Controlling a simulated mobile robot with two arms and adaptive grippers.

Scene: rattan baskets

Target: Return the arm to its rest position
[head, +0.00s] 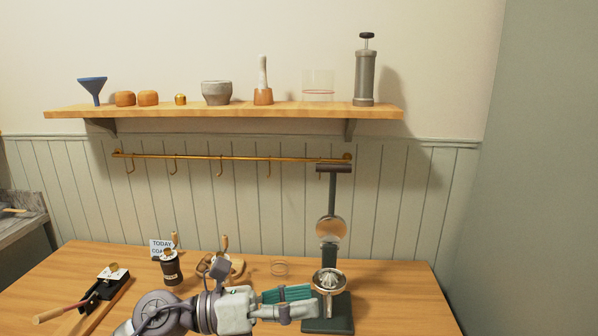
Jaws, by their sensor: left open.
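My left arm reaches in from the bottom edge, and its gripper (316,301) points right, low over the wooden table. The gripper is open, with teal and grey fingers, and I see nothing held between them. Its fingertips overlap the lower part of a dark green stand press (329,252) in the picture; I cannot tell whether they touch it. The press has a metal bowl (330,281) and a dark base that the gripper partly hides. My right gripper is out of view.
On the table (395,300) stand a dark cup (171,268), a small sign (160,247), wooden-handled tools (236,266) and a black holder (104,285) at left. A shelf (220,110) and hook rail (230,156) are on the wall. The table's right end is clear.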

